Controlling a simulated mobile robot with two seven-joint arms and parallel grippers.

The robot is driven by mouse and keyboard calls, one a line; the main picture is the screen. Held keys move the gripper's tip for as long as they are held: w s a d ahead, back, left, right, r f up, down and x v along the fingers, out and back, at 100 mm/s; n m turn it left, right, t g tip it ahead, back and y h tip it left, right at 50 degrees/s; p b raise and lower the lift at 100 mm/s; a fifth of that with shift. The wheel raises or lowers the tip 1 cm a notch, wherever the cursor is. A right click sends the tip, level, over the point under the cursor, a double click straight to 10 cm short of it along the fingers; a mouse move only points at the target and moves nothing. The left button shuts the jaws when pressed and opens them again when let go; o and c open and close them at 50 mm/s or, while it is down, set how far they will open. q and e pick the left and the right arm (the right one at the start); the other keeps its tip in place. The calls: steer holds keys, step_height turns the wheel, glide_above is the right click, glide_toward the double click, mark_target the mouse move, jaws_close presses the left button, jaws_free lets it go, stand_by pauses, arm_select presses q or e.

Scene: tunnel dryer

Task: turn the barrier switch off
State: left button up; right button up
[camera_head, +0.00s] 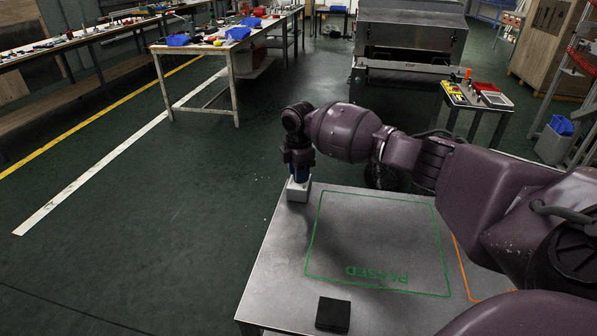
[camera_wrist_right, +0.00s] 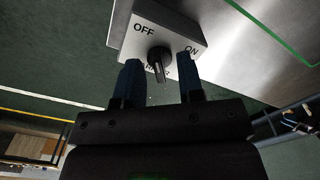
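The barrier switch is a small white box (camera_head: 298,191) at the far left corner of the metal table. In the right wrist view the box (camera_wrist_right: 184,27) shows OFF at left, ON at right and a partly hidden label below. Its black knob (camera_wrist_right: 160,58) has a grey pointer facing toward the gripper; I cannot tell which position it marks. My right gripper (camera_head: 299,176) points down at the box. In the wrist view its two blue fingers (camera_wrist_right: 159,66) are apart, one on each side of the knob, with gaps visible. My left gripper is not in view.
The metal table (camera_head: 285,258) has a green PASSED outline (camera_head: 378,282), part of an orange outline (camera_head: 462,268) and a black block (camera_head: 333,314) near the front. A small stand with a control panel (camera_head: 478,95) is behind. Open green floor lies left of the table.

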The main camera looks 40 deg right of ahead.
step_height(320, 180, up, 11)
steer(key=p, duration=0.2)
stand_by(0.4)
stand_by(0.3)
